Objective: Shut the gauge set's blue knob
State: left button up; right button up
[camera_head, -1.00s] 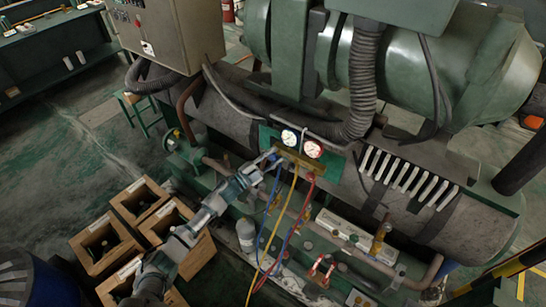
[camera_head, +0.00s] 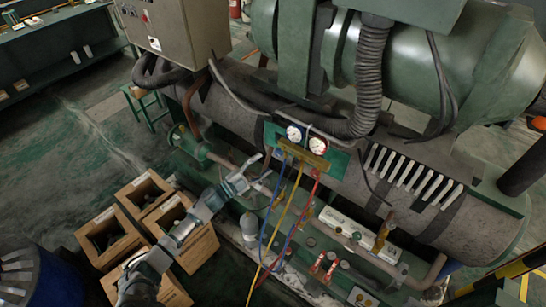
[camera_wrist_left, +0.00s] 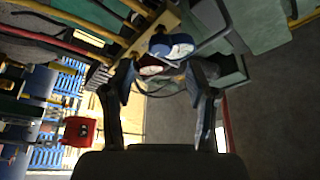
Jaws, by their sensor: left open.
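The gauge set (camera_head: 304,153) hangs on the machine's side, a brass body with two white-faced gauges. The blue-rimmed gauge (camera_head: 293,133) is at left and the red-rimmed gauge (camera_head: 318,146) at right. My right gripper is out of view.
Blue, yellow and red hoses (camera_head: 315,190) hang below the gauges. A grey cylinder (camera_head: 249,226) stands beneath my left gripper. Wooden crates (camera_head: 190,248) and a blue drum (camera_head: 45,275) are at lower left. Pipes and red-handled valves (camera_head: 325,264) line the machine's base.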

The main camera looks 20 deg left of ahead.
pick_arm(q)
jog(key=v, duration=0.4)
jog(key=shift+f, duration=0.1)
dwell(0.3)
jog(key=s+a+f+n+y, duration=0.1)
jog(key=a+f+n+y, duration=0.25)
jog(key=f, duration=0.75)
jog(key=s+a+f+n+y, duration=0.2)
jog(key=f+n+y, duration=0.3)
jog(key=f, duration=0.7)
jog(key=s+a+f+n+g+y, duration=0.1)
jog(key=s+f+n+g+y, duration=0.15)
jog(key=s+f, duration=0.5)
jog(key=s+f+n+g+y, duration=0.1)
jog(key=s+f+g, duration=0.25)
jog(key=f, duration=0.65)
jog(key=s+d+f+n+g, duration=0.2)
jog(key=s+f+g, duration=0.2)
jog(key=s+f, duration=1.1)
jog(key=s+d+f+n+g, duration=0.1)
jog(key=s+d+f+g, duration=0.1)
jog(key=s, duration=1)
jog(key=s+d+f+n+g, duration=0.1)
jog(key=s+d+f+g, duration=0.1)
jog(key=s, duration=1.1)
jog(key=shift+s+d+f+g+y, duration=0.2)
jog(key=shift+d+f+g+y, duration=0.2)
jog(key=shift+d+g, duration=0.55)
